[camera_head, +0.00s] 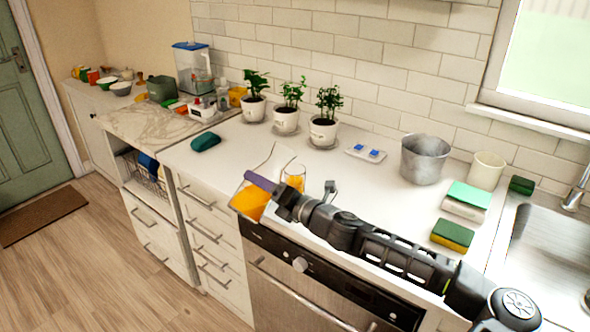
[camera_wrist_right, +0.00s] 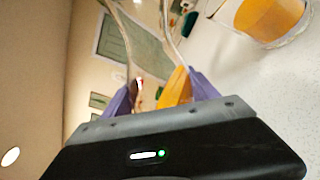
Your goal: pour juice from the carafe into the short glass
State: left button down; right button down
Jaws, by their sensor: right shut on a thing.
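The clear carafe (camera_head: 252,204) has orange juice in its lower part and is tilted in the head view, over the counter's front edge. My right gripper (camera_head: 262,184), with purple fingers, is shut on the carafe. In the right wrist view the carafe (camera_wrist_right: 175,88) shows between the purple fingers (camera_wrist_right: 160,95). The short glass (camera_head: 294,177) stands upright on the counter just right of the carafe and holds orange juice. It also shows in the right wrist view (camera_wrist_right: 268,20). Whether the carafe touches the glass, I cannot tell. My left gripper is out of view.
Three potted plants (camera_head: 286,120) stand along the wall behind. A metal pot (camera_head: 424,160), a cream cup (camera_head: 486,170) and sponges (camera_head: 452,235) are to the right, by the sink (camera_head: 545,255). A green object (camera_head: 205,141) lies at left. The counter behind the glass is clear.

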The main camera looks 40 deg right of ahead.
jog(key=shift+r, duration=0.2)
jog(key=shift+d+r+n+p, duration=0.3)
jog(key=shift+n+p, duration=0.15)
jog(key=shift+n, duration=0.25)
jog(key=shift+w+n, duration=0.1)
jog(key=shift+n, duration=0.3)
jog(key=shift+d+r+n, duration=0.15)
jog(key=shift+r+n, duration=0.05)
jog(key=shift+n, duration=0.3)
jog(key=shift+r+n+p, duration=0.1)
jog(key=shift+n+p, duration=0.2)
jog(key=shift+n, duration=0.7)
jog(key=shift+a+f+n, duration=0.1)
jog(key=shift+a+n, duration=0.05)
jog(key=shift+n, duration=0.45)
jog(key=shift+a+f+n, duration=0.1)
jog(key=shift+a+n, duration=0.05)
jog(key=shift+n, duration=0.45)
jog(key=n, duration=0.1)
jog(key=n+b, duration=0.1)
jog(key=n, duration=0.1)
jog(key=shift+f, duration=0.3)
